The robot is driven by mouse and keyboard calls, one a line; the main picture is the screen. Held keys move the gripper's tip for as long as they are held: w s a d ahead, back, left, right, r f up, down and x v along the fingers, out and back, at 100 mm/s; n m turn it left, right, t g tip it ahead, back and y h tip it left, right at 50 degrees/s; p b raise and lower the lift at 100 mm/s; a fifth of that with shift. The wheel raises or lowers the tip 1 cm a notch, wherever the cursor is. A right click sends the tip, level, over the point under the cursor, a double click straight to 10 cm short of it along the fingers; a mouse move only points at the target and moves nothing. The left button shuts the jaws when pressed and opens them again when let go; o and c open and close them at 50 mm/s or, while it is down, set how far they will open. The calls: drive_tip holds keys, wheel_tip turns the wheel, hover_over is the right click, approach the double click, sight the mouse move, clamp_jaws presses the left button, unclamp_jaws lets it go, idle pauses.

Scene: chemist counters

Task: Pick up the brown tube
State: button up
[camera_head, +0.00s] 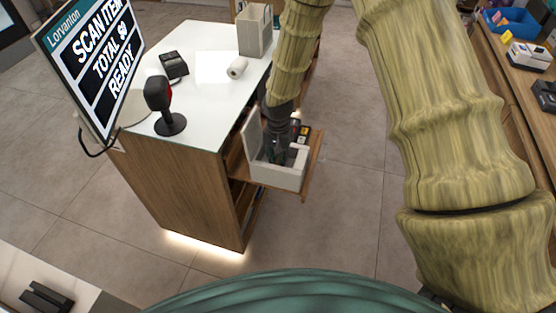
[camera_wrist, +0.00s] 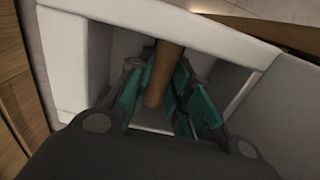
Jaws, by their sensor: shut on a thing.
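The brown tube (camera_wrist: 162,72) shows in the wrist view between the teal-padded fingers of my gripper (camera_wrist: 158,88). My gripper is shut on it. The tube and the fingers are inside a white open box (camera_wrist: 75,65), with the box walls around them. In the head view my gripper (camera_head: 277,150) reaches down into the white box (camera_head: 278,177), which stands on a wooden pull-out shelf (camera_head: 313,165) of the counter. The tube cannot be made out in the head view. Its lower end is hard to see in the wrist view.
A white-topped counter (camera_head: 205,95) bears a scanner (camera_head: 165,105), a small terminal (camera_head: 173,66), a paper roll (camera_head: 237,68), a grey bag (camera_head: 254,32) and a screen (camera_head: 95,60). The floor (camera_head: 345,220) to the right is clear.

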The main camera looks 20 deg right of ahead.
sight(278, 159)
wheel_tip(278, 159, up, 9)
drive_tip(key=shift+r+b, duration=0.15)
drive_tip(key=shift+b, duration=1)
